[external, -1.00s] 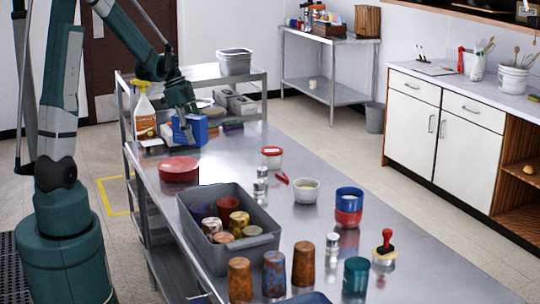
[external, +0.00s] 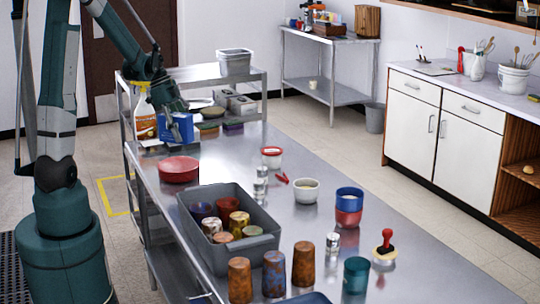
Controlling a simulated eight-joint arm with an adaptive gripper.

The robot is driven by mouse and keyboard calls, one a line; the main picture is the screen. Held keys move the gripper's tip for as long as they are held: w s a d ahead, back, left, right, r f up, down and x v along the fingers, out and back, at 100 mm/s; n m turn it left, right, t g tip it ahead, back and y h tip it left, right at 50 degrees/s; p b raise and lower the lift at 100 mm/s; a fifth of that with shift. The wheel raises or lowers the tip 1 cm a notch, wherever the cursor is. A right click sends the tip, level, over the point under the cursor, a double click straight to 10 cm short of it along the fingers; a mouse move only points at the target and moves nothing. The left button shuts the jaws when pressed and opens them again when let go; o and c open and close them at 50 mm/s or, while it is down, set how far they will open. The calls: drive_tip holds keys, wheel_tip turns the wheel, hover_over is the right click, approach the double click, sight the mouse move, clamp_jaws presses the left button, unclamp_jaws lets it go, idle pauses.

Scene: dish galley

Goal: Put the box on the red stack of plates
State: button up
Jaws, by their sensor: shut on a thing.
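The blue box (external: 179,129) is in my gripper (external: 174,114) near the far left end of the steel table. My gripper points down and is shut on the box; the fingertips are partly hidden. The red stack of plates (external: 178,170) sits on the table, nearer the camera and just below the box in the picture. Its top looks bare. I cannot tell how high the box is above the table.
A spray bottle (external: 144,118) stands left of the box. A grey bin (external: 262,243) with several cups is nearer the camera. Bowls and grey containers (external: 238,104) are behind the box.

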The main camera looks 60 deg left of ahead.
drive_tip(key=shift+f, duration=2.7)
drive_tip(key=shift+f+b, duration=0.4)
drive_tip(key=shift+f, duration=1.7)
drive_tip(key=shift+f, duration=0.15)
drive_tip(key=o, duration=1.1)
drive_tip(key=shift+o, duration=0.2)
drive_tip(key=shift+r, duration=0.2)
drive_tip(key=p+v, duration=0.1)
drive_tip(key=v, duration=1.1)
